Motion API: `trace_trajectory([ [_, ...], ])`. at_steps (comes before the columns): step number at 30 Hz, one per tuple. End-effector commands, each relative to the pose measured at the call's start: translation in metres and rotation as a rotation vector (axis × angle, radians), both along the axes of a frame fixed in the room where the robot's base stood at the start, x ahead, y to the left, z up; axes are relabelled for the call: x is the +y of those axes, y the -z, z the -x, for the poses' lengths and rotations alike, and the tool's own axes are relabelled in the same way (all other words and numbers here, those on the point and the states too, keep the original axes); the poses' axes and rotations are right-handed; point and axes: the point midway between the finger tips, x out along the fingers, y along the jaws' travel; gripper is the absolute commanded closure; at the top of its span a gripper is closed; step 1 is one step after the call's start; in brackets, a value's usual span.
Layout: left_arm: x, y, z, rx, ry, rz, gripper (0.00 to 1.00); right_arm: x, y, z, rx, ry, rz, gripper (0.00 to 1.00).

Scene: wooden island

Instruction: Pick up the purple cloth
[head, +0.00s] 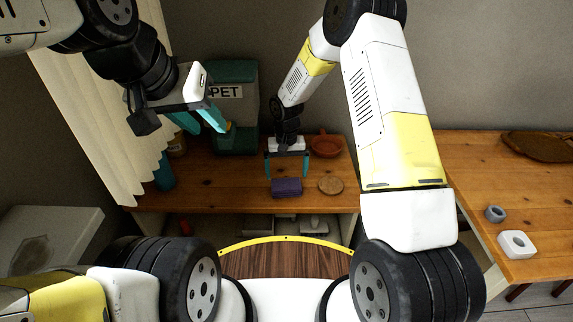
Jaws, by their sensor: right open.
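The purple cloth (286,187) lies folded as a small block near the front of the wooden island top. My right gripper (286,174) is open, pointing down, with its teal fingers to either side just above and behind the cloth; I cannot tell whether they touch it. My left gripper (214,122) is raised at the left, in front of the green bin, with teal fingers pointing down to the right. Its fingers look apart, with a small yellowish thing near the tips; I cannot tell whether it is held.
A round cork-coloured disc (330,185) lies right of the cloth, with a red-orange pan (326,145) behind it. A green bin marked PET (236,112) stands behind. A teal bottle (163,173) is at the left. The right counter (470,165) holds a white square block (517,244).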

Motion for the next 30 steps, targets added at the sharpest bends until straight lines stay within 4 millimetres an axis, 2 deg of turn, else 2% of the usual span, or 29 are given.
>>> trace_trajectory([
  [12, 0.0, 0.0, 0.0, 0.0, 0.0, 0.0, 0.64, 0.001, 0.056, -0.001, 0.003, 0.002, 0.0, 0.0],
  [16, 0.0, 0.0, 0.0, 0.0, 0.0, 0.0, 0.64, 0.001, 0.065, -0.002, 0.001, 0.001, -0.001, 0.0],
  [22, 0.0, 0.0, 0.0, 0.0, 0.0, 0.0, 0.64, 0.001, 0.066, -0.002, 0.0, 0.001, 0.0, 0.0],
  [23, 0.0, 0.0, 0.0, 0.0, 0.0, 0.0, 0.64, 0.001, 0.066, -0.002, 0.0, 0.001, 0.0, 0.02],
  [27, 0.0, 0.0, 0.0, 0.0, 0.0, 0.0, 0.64, 0.001, 0.066, -0.002, 0.0, 0.001, 0.0, 0.29],
  [30, 0.0, 0.0, 0.0, 0.0, 0.0, 0.0, 0.64, 0.001, 0.065, -0.002, 0.0, 0.001, 0.0, 0.44],
])
